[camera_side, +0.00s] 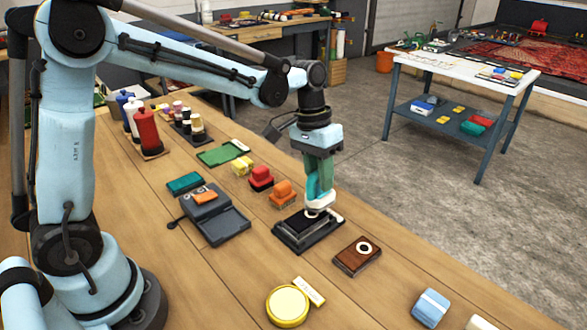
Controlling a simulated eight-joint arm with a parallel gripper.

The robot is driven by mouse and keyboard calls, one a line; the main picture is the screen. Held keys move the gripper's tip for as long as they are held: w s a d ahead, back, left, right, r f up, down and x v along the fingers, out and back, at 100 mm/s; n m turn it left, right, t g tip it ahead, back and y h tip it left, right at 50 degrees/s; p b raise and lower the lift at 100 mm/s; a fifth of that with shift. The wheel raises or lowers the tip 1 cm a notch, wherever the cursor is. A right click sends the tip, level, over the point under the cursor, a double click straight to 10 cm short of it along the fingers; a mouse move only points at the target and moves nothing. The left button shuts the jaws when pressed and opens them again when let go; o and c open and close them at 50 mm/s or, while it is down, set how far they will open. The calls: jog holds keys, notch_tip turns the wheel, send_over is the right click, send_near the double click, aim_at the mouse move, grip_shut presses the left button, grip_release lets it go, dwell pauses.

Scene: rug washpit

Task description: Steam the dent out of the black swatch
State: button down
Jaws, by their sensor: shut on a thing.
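The black swatch (295,228) lies flat on a dark base (302,243) on the wooden bench, right of the picture's middle. My gripper (319,182) is directly above its far right part, pointing down. It is shut on a teal tool with a pale lower end (320,200), which looks like the steamer. The tool's lower end is at or just above the swatch; I cannot tell whether they touch. A white piece shows beside it at the swatch's right edge. The dent cannot be made out; the tool and gripper cover part of the swatch.
A brown block with a white ring (358,256) lies to the right. Orange (283,191), red (261,178) and yellow (241,166) brushes stand behind left. A dark grey device (214,215) lies left. A yellow tin (287,305) is in front. Bench between these is clear.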

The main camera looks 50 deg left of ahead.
jog(key=shift+f, duration=0.6)
jog(key=shift+s+f, duration=0.25)
jog(key=shift+s, duration=1.8)
jog(key=w, duration=0.4)
jog(key=shift+w, duration=0.1)
jog(key=shift+r, duration=4.05)
jog(key=shift+f, duration=0.15)
